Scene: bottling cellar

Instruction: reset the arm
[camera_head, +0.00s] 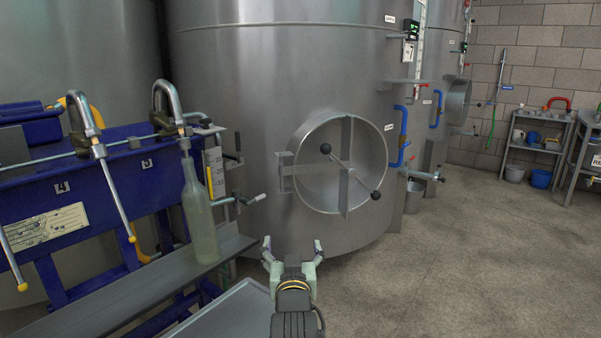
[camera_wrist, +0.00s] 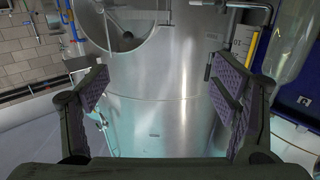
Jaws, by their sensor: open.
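My gripper (camera_head: 292,246) is in the lower middle of the head view, with its two fingers spread apart and nothing between them. In the wrist view my gripper (camera_wrist: 160,92) also shows open, with its purple-grey pads apart and the steel tank behind the gap. My arm comes up from the bottom edge of the head view. No object is in contact with the fingers.
A clear bottle (camera_head: 199,215) stands upright on the grey shelf (camera_head: 110,290) of the blue filler (camera_head: 115,165), left of my gripper. A large steel tank (camera_head: 260,110) with a round hatch (camera_head: 335,165) stands ahead. The floor (camera_head: 480,260) at right is clear.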

